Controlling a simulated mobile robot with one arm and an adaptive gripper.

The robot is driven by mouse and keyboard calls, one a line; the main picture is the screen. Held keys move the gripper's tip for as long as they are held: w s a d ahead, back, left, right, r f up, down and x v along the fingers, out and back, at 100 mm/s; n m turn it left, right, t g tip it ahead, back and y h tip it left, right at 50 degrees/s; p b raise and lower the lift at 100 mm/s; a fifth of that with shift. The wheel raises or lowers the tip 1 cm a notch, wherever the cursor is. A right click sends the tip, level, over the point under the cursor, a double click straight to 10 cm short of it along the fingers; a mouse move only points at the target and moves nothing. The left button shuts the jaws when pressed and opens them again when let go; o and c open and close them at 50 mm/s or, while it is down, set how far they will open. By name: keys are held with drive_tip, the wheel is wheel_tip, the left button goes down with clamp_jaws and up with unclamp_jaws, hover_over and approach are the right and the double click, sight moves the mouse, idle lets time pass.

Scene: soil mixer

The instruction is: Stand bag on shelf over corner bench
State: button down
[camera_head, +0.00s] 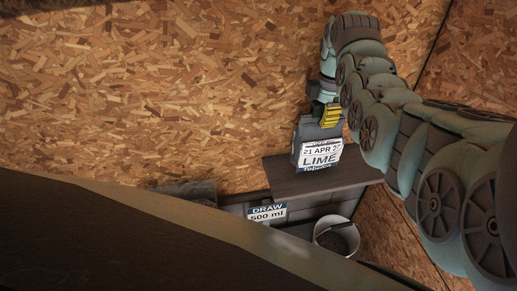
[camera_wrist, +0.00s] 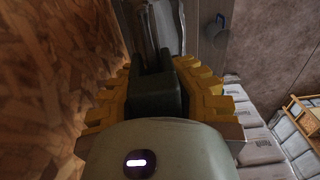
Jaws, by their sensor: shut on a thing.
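The dark shelf (camera_head: 300,187) is at the wall corner, directly below and behind the bag in the head view. I cannot tell whether the bag's base touches the shelf or hangs just above it. In the wrist view the yellow fingers of my gripper (camera_wrist: 160,90) close on a dark block; the bag's label is hidden there.
Below the shelf, a white bucket (camera_head: 320,233) with dark contents and a "DRAW 500 ml" sign (camera_head: 267,214) show. A large dark rounded edge (camera_head: 150,235) fills the lower left. Chipboard walls (camera_head: 150,80) stand close behind. The wrist view shows stacked pale bags (camera_wrist: 262,150).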

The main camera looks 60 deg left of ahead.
sight(315, 148)
drive_tip(key=shift+s+f+p, duration=0.1)
drive_tip(key=shift+f+p, duration=0.2)
drive_tip(key=shift+p, duration=0.75)
drive_tip(key=shift+a+f+p, duration=0.1)
drive_tip(key=shift+f+p, duration=0.5)
drive_tip(key=shift+f, duration=0.6)
drive_tip(key=shift+f, duration=0.15)
drive_tip(key=c, duration=1)
unclamp_jaws()
drive_tip(key=shift+r, duration=0.2)
